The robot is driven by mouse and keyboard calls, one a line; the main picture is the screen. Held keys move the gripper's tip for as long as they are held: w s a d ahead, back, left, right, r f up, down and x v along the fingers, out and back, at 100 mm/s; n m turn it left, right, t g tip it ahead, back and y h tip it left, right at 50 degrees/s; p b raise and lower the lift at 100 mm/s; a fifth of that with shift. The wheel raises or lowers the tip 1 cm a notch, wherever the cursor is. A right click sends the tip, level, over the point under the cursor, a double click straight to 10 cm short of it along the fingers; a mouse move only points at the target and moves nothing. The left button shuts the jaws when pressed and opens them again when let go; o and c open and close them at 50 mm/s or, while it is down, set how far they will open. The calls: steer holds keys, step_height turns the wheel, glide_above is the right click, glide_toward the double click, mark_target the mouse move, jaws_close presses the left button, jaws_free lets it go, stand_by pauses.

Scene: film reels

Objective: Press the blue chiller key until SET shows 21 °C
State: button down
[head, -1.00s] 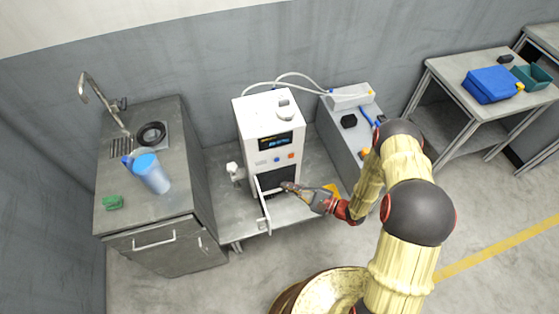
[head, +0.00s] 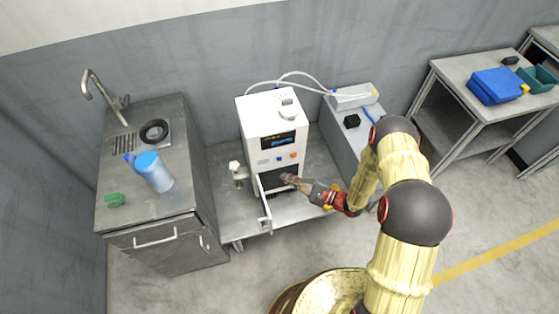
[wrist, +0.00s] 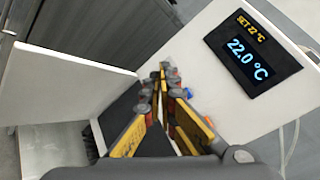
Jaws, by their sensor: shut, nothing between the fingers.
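The white chiller (head: 265,130) stands upright on a low metal cart. Its dark display (head: 277,141) shows in the wrist view (wrist: 252,50) with SET 22 °C in yellow and 22.0 °C in blue. Below the display in the head view are a blue key (head: 279,159) and an orange key (head: 293,155). In the wrist view a bit of the blue key (wrist: 187,92) shows beside my fingers. My gripper (head: 286,178) is shut and empty, just below the keys in the head view. In the wrist view its fingertips (wrist: 163,70) point at the front panel; whether they touch it I cannot tell.
A white door (wrist: 65,75) stands open on the chiller's lower front, left of my gripper. A sink counter (head: 180,190) with a blue-lidded jug (head: 155,172) is at the left. Blue and teal containers lie on a table (head: 475,110) at the right.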

mark_target(270, 160)
steer(key=shift+w+a+b, duration=0.25)
steer(key=shift+w, duration=0.6)
steer(key=shift+w+a+b, duration=0.25)
steer(key=shift+w, duration=0.6)
steer(key=shift+w+a+b, duration=0.25)
steer(key=shift+w, duration=0.6)
steer(key=shift+w, duration=0.15)
steer(key=shift+w+a+b, duration=0.1)
steer(key=shift+w+b, duration=0.15)
steer(key=shift+b, duration=0.05)
steer(key=shift+w+a, duration=0.15)
steer(key=shift+w, duration=0.3)
steer(key=shift+s, duration=0.15)
stand_by(0.3)
steer(key=shift+s+d, duration=0.25)
steer(key=shift+s, duration=0.5)
steer(key=shift+s+d+p, duration=0.1)
steer(key=shift+s+d, duration=0.15)
steer(key=shift+s, duration=0.55)
steer(key=shift+s+d+p, duration=0.1)
steer(key=shift+s+d, duration=0.1)
steer(key=shift+s, duration=0.6)
steer(key=shift+s+d+p, duration=0.1)
steer(key=shift+s+d, duration=0.15)
steer(key=shift+s, duration=0.55)
